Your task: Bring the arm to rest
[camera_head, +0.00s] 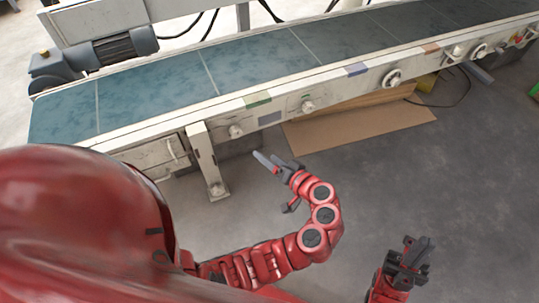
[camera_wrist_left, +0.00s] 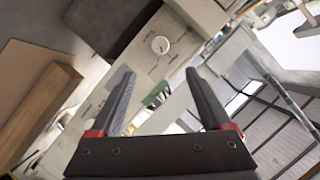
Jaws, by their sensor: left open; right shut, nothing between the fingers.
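My left arm (camera_head: 322,215) reaches in from the left and bends upward, in front of the conveyor. My left gripper (camera_head: 274,163) is at its end, near the conveyor's front side and to the right of a support leg. In the left wrist view the left gripper (camera_wrist_left: 163,92) has its two fingers well apart, with nothing held between them. Beyond them are the machine's pale side panel and a round knob (camera_wrist_left: 160,45). My right gripper (camera_head: 418,250) is at the lower right, above bare floor. It is shut and empty.
A conveyor with a blue-green belt (camera_head: 200,75) runs across the top. Its support leg (camera_head: 207,165) stands near the left gripper. A motor (camera_head: 125,46) sits at the back left. A cardboard sheet (camera_head: 350,127) lies on the floor. Grey floor (camera_head: 440,180) is free at right.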

